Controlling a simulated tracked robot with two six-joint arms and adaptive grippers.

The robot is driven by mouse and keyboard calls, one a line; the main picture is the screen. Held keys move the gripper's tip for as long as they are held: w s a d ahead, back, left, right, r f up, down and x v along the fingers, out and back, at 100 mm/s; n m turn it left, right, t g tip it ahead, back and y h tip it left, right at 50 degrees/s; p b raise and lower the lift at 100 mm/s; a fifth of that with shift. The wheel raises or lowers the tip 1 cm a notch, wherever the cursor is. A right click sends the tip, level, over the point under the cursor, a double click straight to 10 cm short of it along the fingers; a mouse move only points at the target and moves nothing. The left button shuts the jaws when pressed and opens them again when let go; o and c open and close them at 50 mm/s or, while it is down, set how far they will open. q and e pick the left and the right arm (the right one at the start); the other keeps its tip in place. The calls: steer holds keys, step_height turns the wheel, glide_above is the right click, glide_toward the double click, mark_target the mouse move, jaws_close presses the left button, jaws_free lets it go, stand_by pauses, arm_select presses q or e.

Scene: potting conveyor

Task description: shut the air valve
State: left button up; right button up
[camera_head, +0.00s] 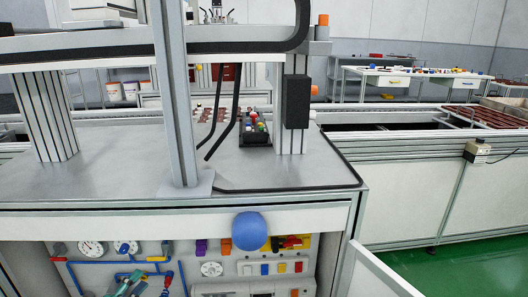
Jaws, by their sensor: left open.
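A service panel under the table front carries blue air pipes (112,262) and round gauges (91,248). My left gripper (129,285) shows as teal fingers at the bottom edge, in front of the pipes and left of that part. It is open, with nothing seen between the fingers. I cannot tell whether it touches the pipes. The rest of it is cut off. My right gripper is not in view.
A blue ball (249,231) stands out before the table edge and covers part of the panel. Right of it are red and yellow parts (291,242). An open panel door (381,271) juts out at right. The green floor (470,268) beyond is clear.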

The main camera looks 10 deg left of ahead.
arm_select(q)
steer(key=w+d+f+g+h, duration=0.1)
steer(key=w+d, duration=0.1)
steer(key=d, duration=0.7)
steer(key=w+d+f+g+h, duration=0.1)
steer(key=w+d+h, duration=0.1)
steer(key=d, duration=0.7)
steer(key=s+d+f+m+g, duration=0.2)
steer(key=s+d+f+g, duration=0.2)
steer(key=d+f, duration=0.45)
steer(key=s+d+f+m+g+y, duration=0.1)
steer(key=s+d+f+m+g, duration=0.2)
steer(key=s, duration=0.6)
steer(key=s+d+f+m+g+y, duration=0.1)
steer(key=s+f+m+g, duration=0.3)
steer(key=s, duration=0.4)
steer(key=s+d+f+m+g+y, duration=0.1)
steer(key=s+d+f+m+g, duration=0.2)
steer(key=s, duration=0.6)
step_height(320, 180, up, 28)
steer(key=a+m+g+p, duration=0.1)
steer(key=p, duration=2.7)
steer(key=shift+a+r+m, duration=0.25)
steer(key=shift+m, duration=0.05)
